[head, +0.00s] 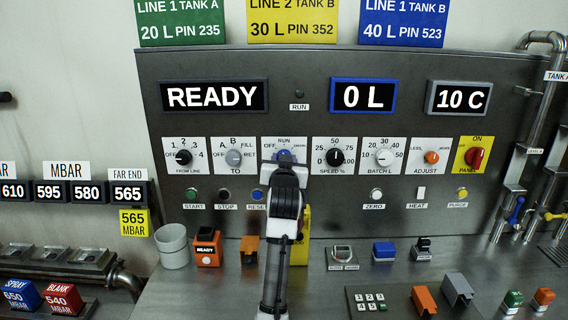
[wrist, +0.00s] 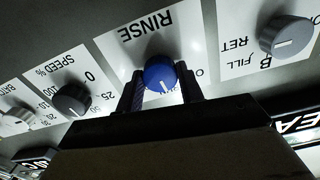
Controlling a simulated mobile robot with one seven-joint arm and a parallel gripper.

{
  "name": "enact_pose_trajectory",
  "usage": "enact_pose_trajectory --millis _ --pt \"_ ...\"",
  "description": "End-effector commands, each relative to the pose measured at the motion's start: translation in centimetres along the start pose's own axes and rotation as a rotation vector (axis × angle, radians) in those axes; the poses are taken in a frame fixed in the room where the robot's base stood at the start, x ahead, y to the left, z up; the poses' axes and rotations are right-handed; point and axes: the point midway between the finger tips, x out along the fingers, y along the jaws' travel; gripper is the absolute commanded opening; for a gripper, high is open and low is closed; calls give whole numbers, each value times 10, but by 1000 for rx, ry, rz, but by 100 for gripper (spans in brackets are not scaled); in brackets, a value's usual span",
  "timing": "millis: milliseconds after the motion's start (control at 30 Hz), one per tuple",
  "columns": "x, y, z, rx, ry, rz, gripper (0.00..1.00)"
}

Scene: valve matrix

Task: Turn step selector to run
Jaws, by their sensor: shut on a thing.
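The step selector is a blue round knob on a white plate, in the middle of the panel's knob row. In the head view my gripper (head: 285,163) covers most of the knob, and the words OFF and RUN show above it. In the wrist view the blue knob (wrist: 160,74) sits between the two dark fingers of my gripper (wrist: 160,88), which is shut on it. A white pointer mark shows on the knob's face near its lower edge in that view. Large letters RINSE stand on the plate; which label the pointer meets I cannot tell.
The TO knob (head: 234,159) is left of the selector and the SPEED knob (head: 335,157) is right. A red PANEL switch (head: 475,157) is farther right. Push buttons line the panel below. A grey cup (head: 173,247) and several small blocks stand on the bench.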

Motion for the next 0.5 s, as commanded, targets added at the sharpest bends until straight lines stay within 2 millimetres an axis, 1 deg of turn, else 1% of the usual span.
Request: enact_pose_trajectory --millis 200,500 --pt "0 0 2 81 -3 0 14" --pt "0 0 2 115 -4 1 14"
